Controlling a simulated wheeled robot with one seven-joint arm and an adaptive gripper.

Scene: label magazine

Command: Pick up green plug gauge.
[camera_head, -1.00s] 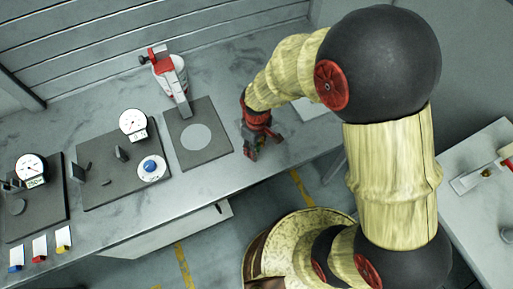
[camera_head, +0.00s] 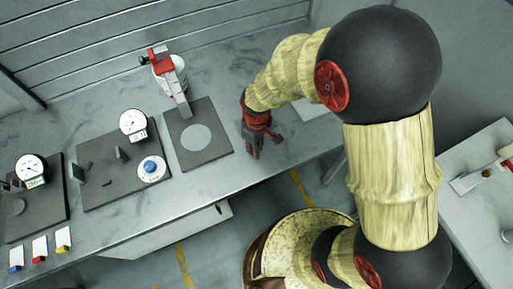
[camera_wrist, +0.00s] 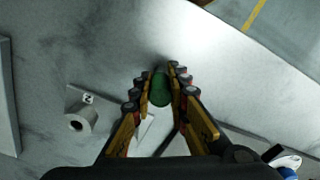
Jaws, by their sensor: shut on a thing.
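The green plug gauge (camera_wrist: 160,92) shows in the wrist view between the two fingers of my gripper (camera_wrist: 160,75), its rounded green end facing the camera. The fingers are shut on it from both sides. In the head view my gripper (camera_head: 254,148) is low over the grey bench (camera_head: 285,130), near its front edge and right of the dark plate with a pale disc. The gauge cannot be made out there. Whether its lower end touches the bench is hidden.
A grey hollow cylinder (camera_wrist: 79,119) lies near the gripper in the wrist view. In the head view a red-and-white press (camera_head: 170,75) stands on a dark plate (camera_head: 205,158). Dial gauges (camera_head: 133,123) stand farther left. Bare bench lies behind the gripper.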

